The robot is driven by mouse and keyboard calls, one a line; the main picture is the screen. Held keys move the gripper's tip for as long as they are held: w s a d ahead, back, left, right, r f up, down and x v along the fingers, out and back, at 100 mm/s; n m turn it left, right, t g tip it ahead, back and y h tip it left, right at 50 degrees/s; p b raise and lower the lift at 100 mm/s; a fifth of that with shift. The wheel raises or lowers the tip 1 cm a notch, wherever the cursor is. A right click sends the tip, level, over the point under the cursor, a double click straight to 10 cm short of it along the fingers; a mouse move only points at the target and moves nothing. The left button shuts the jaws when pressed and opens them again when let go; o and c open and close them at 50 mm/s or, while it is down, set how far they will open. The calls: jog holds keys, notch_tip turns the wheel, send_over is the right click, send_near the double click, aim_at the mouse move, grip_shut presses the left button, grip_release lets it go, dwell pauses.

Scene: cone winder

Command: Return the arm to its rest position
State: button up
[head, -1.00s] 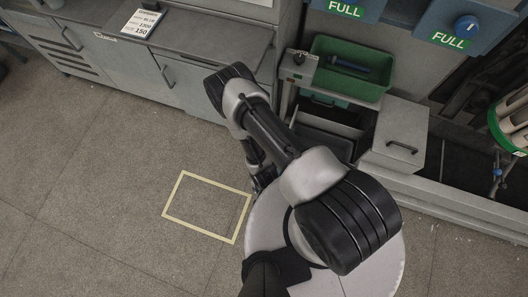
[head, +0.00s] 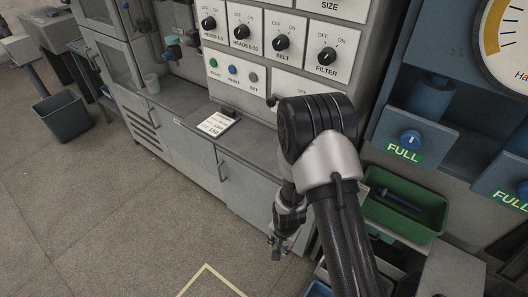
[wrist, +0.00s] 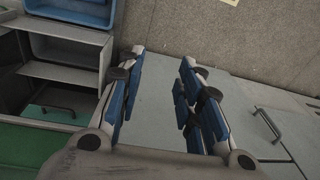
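My arm (head: 335,175) reaches up in front of the grey machine front, its black elbow high and its lower part folded down. My gripper (head: 279,246) hangs low in front of the grey cabinet doors in the head view. In the wrist view my gripper (wrist: 163,58) has its two blue-padded fingers apart, with nothing between them but the grey cabinet surface behind. It is open and empty.
A green bin (head: 400,207) stands right of my arm, below a blue FULL unit (head: 410,140). A control panel (head: 285,45) with knobs is behind. A paper card (head: 216,124) lies on the ledge.

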jog(key=d+r+n+t, duration=0.1)
jog(key=d+r+n, duration=0.1)
jog(key=r, duration=1.3)
jog(key=d+r+n+t, duration=0.1)
jog(key=d+r, duration=0.1)
jog(key=r, duration=1.3)
jog(key=s+d+r+n, duration=0.1)
jog(key=s+d+r, duration=0.1)
jog(key=s+r, duration=0.4)
jog(key=s+d+r+n+t, duration=0.1)
jog(key=s+r, duration=0.5)
jog(key=s, duration=0.6)
jog(key=shift+d+r+n, duration=0.35)
jog(key=shift+d+n, duration=0.3)
jog(key=shift+n, duration=0.15)
